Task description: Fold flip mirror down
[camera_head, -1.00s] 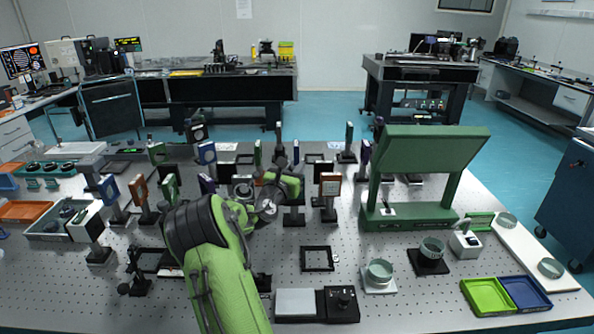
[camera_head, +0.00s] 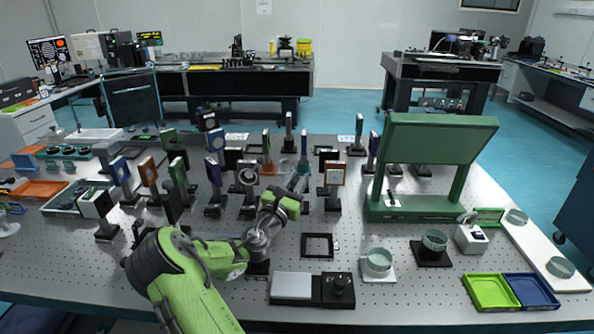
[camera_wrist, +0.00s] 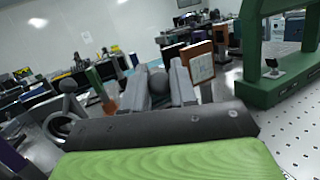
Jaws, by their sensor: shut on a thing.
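My gripper (camera_head: 302,178) reaches in among the upright optics at the middle of the table. In the wrist view its two grey fingers (camera_wrist: 160,88) stand either side of a dark rounded piece (camera_wrist: 157,80), and they are shut on it. Most of this piece is hidden by the fingers, and I cannot tell for sure that it belongs to the flip mirror. A brown-framed plate (camera_head: 334,172) stands upright just right of my gripper; it also shows in the wrist view (camera_wrist: 200,64).
A ring mount (camera_head: 248,175) stands left of my gripper. Several upright framed optics crowd the left half. A large green stand (camera_head: 440,150) rises at the right. A flat black square frame (camera_head: 318,246) lies in front, with bare perforated tabletop around it.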

